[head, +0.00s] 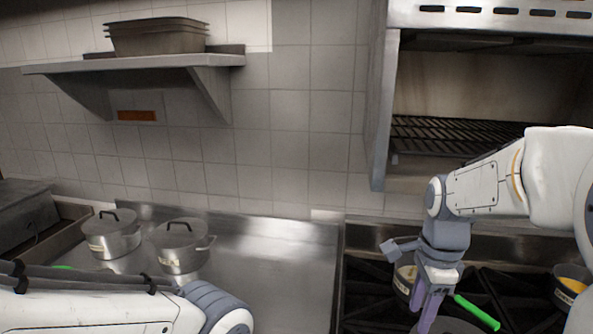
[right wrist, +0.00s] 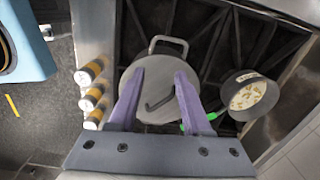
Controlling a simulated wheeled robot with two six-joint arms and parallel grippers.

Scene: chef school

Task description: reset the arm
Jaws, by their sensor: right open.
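My right gripper (head: 428,316) points down over the stove in the head view, with purple fingers. In the right wrist view the right gripper (right wrist: 160,75) is open, its fingers apart with nothing held between them. Below or beyond the fingers is a round grey lid-like piece (right wrist: 155,68) with a dark bar handle; I cannot tell if they touch it. My left arm (head: 100,308) crosses the lower left of the head view, and its gripper is out of frame.
A green handle (head: 477,312) lies beside the right gripper. A pot with pale pieces (right wrist: 248,97) stands on the stove (head: 520,312). Two lidded pots (head: 110,235) (head: 180,246) stand on the steel counter (head: 270,255). A wall shelf (head: 150,65) and oven cavity (head: 460,100) are behind.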

